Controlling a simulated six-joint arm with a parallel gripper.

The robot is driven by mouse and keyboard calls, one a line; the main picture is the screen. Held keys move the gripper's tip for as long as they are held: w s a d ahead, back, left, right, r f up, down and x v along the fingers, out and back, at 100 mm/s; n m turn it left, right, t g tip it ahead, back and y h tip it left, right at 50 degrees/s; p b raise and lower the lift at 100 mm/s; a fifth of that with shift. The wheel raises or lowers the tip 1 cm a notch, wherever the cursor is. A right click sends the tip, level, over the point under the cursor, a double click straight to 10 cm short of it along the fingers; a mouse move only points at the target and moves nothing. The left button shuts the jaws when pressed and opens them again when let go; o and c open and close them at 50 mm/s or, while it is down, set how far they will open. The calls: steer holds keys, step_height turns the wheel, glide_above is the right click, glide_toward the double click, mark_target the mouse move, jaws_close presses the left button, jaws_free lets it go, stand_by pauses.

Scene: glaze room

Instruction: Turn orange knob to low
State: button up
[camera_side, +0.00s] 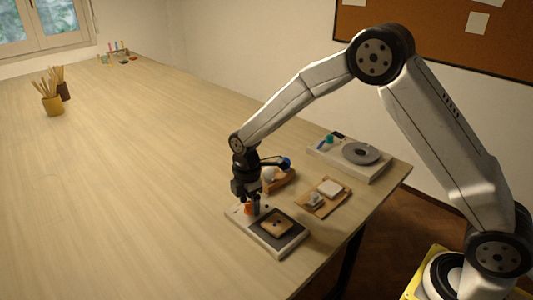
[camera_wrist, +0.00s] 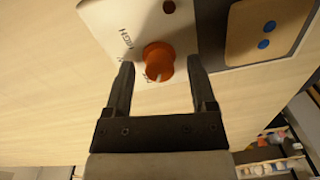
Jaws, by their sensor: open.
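The orange knob (camera_wrist: 158,60) sits on the white panel (camera_wrist: 105,12) of a small device. The word HIGH is printed on the panel to the left of the knob, and other marks beside the knob are partly hidden. My gripper (camera_wrist: 160,75) is open, with one finger on each side of the knob and a gap visible around it. In the side view the knob (camera_side: 248,209) shows small and partly covered under my gripper (camera_side: 250,205), at the left end of the device (camera_side: 275,251). I cannot read the knob's setting.
A dark plate with a tan tile (camera_side: 276,228) is on the same device. Behind it are a wooden board with small items (camera_side: 323,197), a wooden tray with a pale round thing (camera_side: 280,182), and a device with a grey disc (camera_side: 361,153). The table's left side is mostly clear.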

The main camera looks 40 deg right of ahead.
jaws_close()
steer(key=shift+m, duration=0.4)
steer(key=m, duration=1.1)
steer(key=shift+w+r, duration=0.1)
stand_by(0.4)
jaws_free()
